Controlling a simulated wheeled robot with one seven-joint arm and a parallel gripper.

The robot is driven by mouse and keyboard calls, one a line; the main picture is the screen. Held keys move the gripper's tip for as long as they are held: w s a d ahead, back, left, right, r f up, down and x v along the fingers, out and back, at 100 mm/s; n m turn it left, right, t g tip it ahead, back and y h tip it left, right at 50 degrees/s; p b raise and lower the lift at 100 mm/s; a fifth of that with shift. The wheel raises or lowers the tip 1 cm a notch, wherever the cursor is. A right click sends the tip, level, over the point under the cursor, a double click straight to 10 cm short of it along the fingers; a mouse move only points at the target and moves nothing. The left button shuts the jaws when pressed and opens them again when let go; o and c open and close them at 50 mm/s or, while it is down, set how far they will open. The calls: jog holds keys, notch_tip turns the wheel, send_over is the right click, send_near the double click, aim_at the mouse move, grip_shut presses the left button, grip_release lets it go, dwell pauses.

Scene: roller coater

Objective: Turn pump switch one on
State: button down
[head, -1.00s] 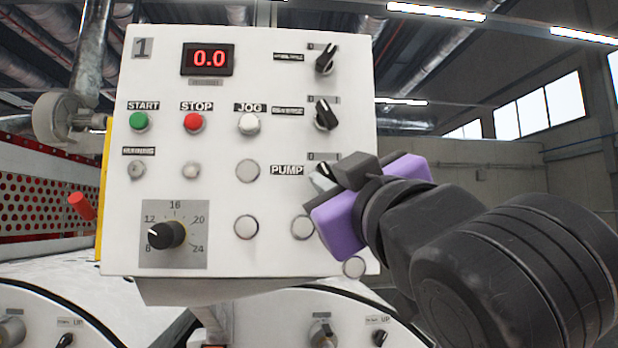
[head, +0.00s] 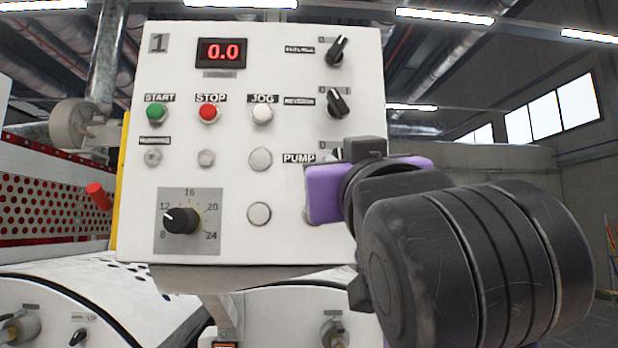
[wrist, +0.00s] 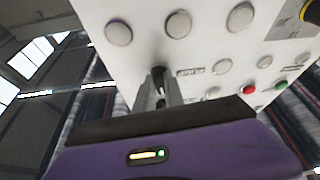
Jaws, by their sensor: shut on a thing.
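The panel marked 1 (head: 285,235) is a white control box that fills the middle of the head view. The PUMP label (head: 298,158) is at its right side, and the pump switch beside it is mostly hidden by my gripper (head: 338,154). In the wrist view the switch's dark knob (wrist: 158,72) shows at the tips of my gripper's fingers (wrist: 161,95). The fingers are shut on the knob. Its exact turned position cannot be made out.
Two black rotary switches (head: 338,50) (head: 337,102) sit just above the pump switch. Green (head: 157,113), red (head: 209,113) and white buttons are to the left, with a dial (head: 181,220) below. White rollers lie under the panel. Open room is to the right.

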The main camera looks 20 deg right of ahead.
jog(key=shift+a+m+g+h+b, duration=0.1)
jog(key=shift+m+g+h+b, duration=0.55)
jog(key=shift+m, duration=1.1)
jog(key=shift+m+g+h+b, duration=0.2)
jog(key=shift+m+h, duration=0.75)
jog(key=shift+m, duration=0.85)
jog(key=shift+a+m+g+h+b, duration=0.1)
jog(key=shift+m+g+h+b, duration=0.5)
jog(key=shift+m, duration=1.15)
jog(key=shift+h, duration=0.3)
jog(key=c, duration=1.4)
grip_release()
jog(key=shift+c, duration=0.2)
jog(key=b+v, duration=0.2)
jog(key=v, duration=0.5)
jog(key=shift+s+f, duration=0.15)
jog(key=shift+s, duration=0.15)
